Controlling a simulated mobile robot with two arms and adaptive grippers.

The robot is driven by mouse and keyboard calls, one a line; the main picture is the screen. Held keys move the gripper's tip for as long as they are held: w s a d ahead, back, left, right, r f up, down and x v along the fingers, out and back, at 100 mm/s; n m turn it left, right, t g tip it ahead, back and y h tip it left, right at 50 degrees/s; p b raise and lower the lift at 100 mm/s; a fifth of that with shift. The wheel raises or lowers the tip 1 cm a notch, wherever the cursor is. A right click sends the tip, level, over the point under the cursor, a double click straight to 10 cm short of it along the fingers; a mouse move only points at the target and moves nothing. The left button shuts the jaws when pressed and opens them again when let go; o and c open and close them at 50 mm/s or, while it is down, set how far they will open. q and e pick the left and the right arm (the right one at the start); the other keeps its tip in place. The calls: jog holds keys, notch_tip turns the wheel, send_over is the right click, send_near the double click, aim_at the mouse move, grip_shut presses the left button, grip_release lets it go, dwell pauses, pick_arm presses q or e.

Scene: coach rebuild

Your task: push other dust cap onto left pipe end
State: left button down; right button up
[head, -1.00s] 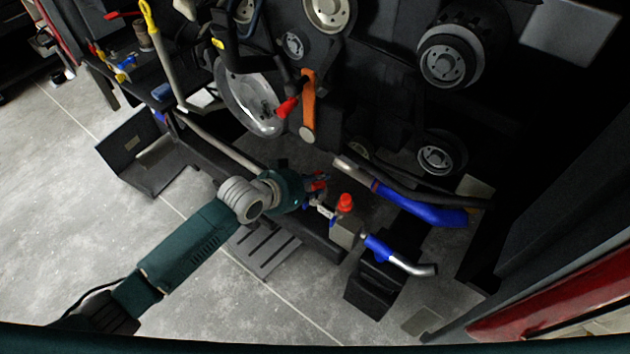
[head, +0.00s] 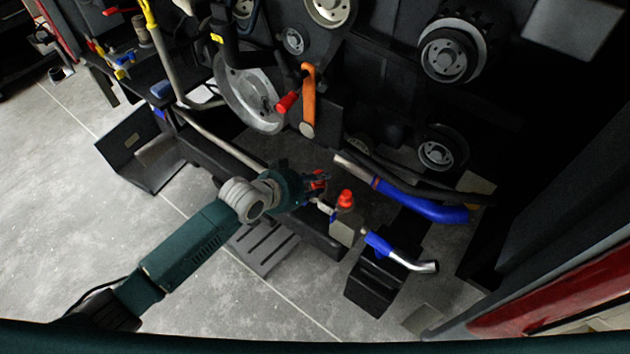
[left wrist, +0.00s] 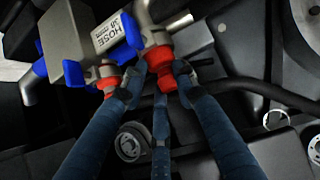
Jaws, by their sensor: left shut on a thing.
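My left gripper (head: 318,183) reaches in from the left in the head view, its blue fingers shut on a red dust cap (left wrist: 160,68). In the left wrist view, this cap is in line with the end of a short metal pipe (left wrist: 150,36) and appears to touch it. I cannot tell how far on it sits. My right gripper is out of view.
A blue-sleeved pipe (head: 425,207) and a blue hose piece with a metal end (head: 400,258) lie to the right of the block. A black engine bay with pulleys (head: 449,52) rises behind. Open grey floor (head: 190,285) lies at the front left.

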pick_arm(q)
jog(key=shift+s+a+f, duration=0.1)
jog(key=shift+s+f, duration=0.1)
jog(key=shift+f, duration=0.4)
jog(key=c, duration=1.3)
grip_release()
jog(key=shift+s+f, duration=0.1)
jog(key=shift+s, duration=0.05)
jog(key=shift+c, duration=0.2)
jog(key=shift+o, duration=0.3)
jog(key=shift+w, duration=0.2)
jog(key=shift+o, duration=0.3)
jog(key=o, duration=0.5)
jog(key=shift+w, duration=0.1)
jog(key=shift+c, duration=0.2)
jog(key=shift+r, duration=0.3)
